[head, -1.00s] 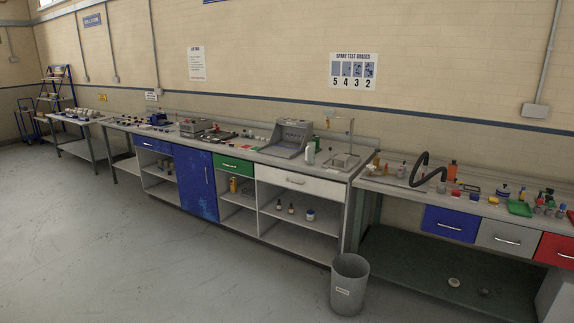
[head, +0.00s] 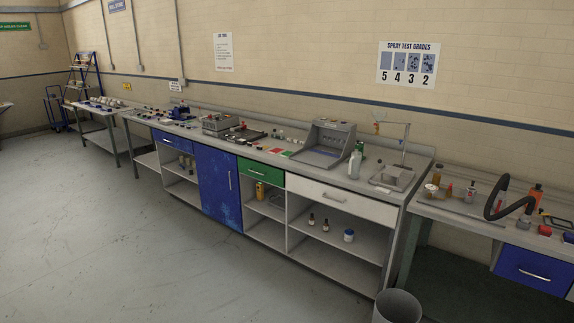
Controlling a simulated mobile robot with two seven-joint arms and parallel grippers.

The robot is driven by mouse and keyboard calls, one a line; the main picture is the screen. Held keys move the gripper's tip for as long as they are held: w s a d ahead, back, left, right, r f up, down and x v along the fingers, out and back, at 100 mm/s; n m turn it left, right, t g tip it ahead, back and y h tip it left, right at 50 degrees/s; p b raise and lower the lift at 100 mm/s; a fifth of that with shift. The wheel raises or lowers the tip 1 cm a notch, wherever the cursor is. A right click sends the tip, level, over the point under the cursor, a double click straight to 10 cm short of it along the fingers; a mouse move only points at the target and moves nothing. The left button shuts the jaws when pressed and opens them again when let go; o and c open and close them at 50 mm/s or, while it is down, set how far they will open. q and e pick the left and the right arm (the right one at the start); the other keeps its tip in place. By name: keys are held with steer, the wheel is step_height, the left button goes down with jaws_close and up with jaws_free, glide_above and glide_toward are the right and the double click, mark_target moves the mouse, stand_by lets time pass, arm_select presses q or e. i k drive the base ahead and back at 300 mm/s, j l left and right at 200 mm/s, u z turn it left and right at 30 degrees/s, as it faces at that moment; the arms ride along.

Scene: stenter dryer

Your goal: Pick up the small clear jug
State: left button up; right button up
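I cannot make out a small clear jug for certain among the many small items on the benches. A spray stand (head: 403,148) with a small orange-tipped funnel stands at the right end of the long bench (head: 290,160), over a pale tray (head: 392,177). A white bottle (head: 354,165) stands left of it. Neither of my grippers shows in the head view.
A grey bin (head: 397,307) stands on the floor at the bottom right. A second bench (head: 455,212) on the right holds bottles and a black curved hose (head: 497,195). The floor (head: 110,240) at left is clear.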

mark_target(356, 158)
steer(key=i, duration=1.65)
steer(key=i+z, duration=0.1)
steer(key=i, duration=0.7)
steer(key=i+j, duration=0.15)
steer(key=i, duration=0.7)
steer(key=i+z, duration=0.25)
